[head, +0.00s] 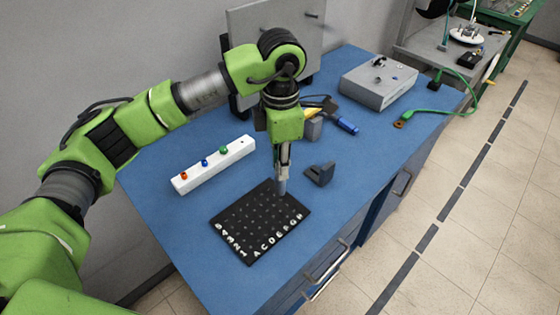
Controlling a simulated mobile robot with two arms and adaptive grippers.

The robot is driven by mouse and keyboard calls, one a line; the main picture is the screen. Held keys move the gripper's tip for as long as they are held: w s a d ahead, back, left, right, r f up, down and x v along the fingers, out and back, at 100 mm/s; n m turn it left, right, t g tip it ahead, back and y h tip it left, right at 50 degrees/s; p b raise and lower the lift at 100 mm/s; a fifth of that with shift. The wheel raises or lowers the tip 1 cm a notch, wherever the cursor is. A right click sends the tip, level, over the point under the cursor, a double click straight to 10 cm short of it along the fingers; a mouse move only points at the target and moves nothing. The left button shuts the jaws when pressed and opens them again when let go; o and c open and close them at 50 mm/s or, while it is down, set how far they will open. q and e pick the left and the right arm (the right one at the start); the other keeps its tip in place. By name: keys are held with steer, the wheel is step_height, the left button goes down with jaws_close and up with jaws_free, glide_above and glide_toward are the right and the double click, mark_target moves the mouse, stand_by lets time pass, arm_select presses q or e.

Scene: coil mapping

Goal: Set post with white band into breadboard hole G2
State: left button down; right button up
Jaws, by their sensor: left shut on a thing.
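The black breadboard (240,212) lies on the blue bench, with rows of holes and white letters and numbers along its near edges. My left gripper (282,174) points down over the board's far right part and is shut on a grey post (282,188). The post is upright, and its lower end shows at or just above the board. I cannot tell whether it touches a hole. The white band is not clear to see, and the post's upper part is hidden by the fingers. My right gripper is out of view.
A blue-handled tool (346,126), a grey box (378,83) and a green cable (436,112) lie farther back.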

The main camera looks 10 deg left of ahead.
mark_target(280, 183)
arm_select(q)
steer(key=shift+f, duration=0.6)
step_height(280, 183, down, 3)
steer(key=shift+f+b, duration=0.15)
steer(key=shift+b, duration=0.75)
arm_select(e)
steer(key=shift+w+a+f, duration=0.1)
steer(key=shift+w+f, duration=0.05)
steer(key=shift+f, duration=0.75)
arm_select(q)
steer(key=shift+b, duration=0.3)
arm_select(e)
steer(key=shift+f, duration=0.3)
arm_select(q)
steer(key=shift+f+b, duration=0.6)
steer(key=shift+b, duration=0.05)
steer(key=shift+f+b, duration=0.4)
steer(key=shift+f, duration=0.05)
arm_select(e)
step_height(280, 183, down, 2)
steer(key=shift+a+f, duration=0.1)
